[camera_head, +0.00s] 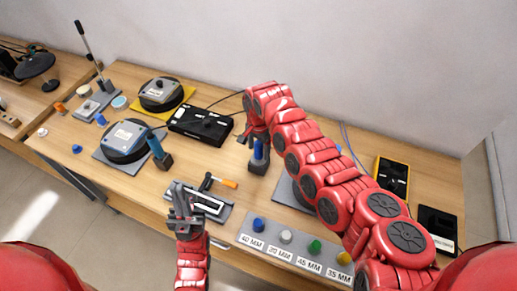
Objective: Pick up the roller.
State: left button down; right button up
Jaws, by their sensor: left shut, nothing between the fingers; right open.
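A small tool with an orange handle (229,183) and a dark T-shaped head lies on the table at centre; it looks like the roller. It lies close to a grey tray (222,213) with a pale strip. My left gripper (181,192) is shut and empty, at the left end of this tray and left of the tool. My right gripper (257,137) is open, up and right of the tool, at the top of a blue-handled block (258,165). I cannot tell whether its fingers touch the blue handle.
A board with labelled coloured knobs (285,237) lies at the front. A black box (201,124), round devices (124,138) and another blue-handled block (158,150) stand left. A yellow meter (392,175) is at right. My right arm hides part of a grey pad (290,192).

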jog(key=shift+f, duration=0.9)
grip_shut()
